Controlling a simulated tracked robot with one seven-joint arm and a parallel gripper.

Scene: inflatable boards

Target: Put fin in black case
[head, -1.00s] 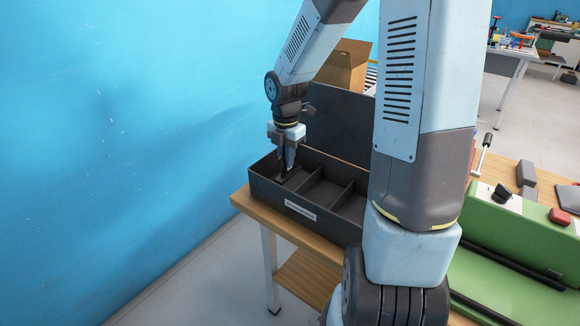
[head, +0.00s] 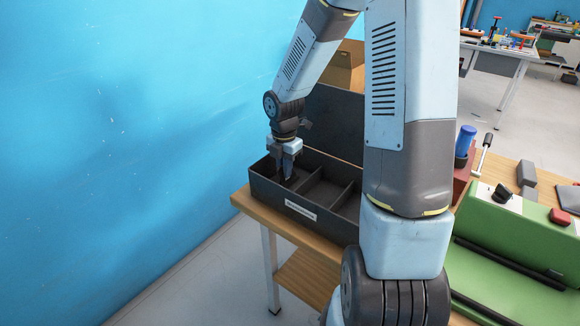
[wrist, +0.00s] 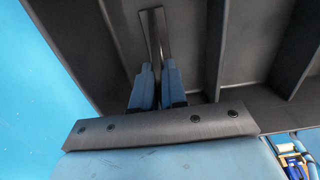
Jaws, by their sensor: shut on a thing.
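The black case (head: 270,195) stands open on the wooden table, its lid raised at the back and its inside split by dividers into compartments. My gripper (head: 288,176) is down in the leftmost compartment. In the wrist view, my gripper (wrist: 157,85) is shut on a thin dark fin (wrist: 153,38), which stands on edge between the fingers and extends past them. The fin lies over that compartment, left of the nearest divider (wrist: 214,45). Whether it touches the case floor I cannot tell.
The blue wall (head: 120,130) is close on the left. A cardboard box (head: 345,65) is behind the lid. On the right are a green machine (head: 520,235), a blue-handled object (head: 465,140) and grey blocks (head: 526,172). The case's other compartments look empty.

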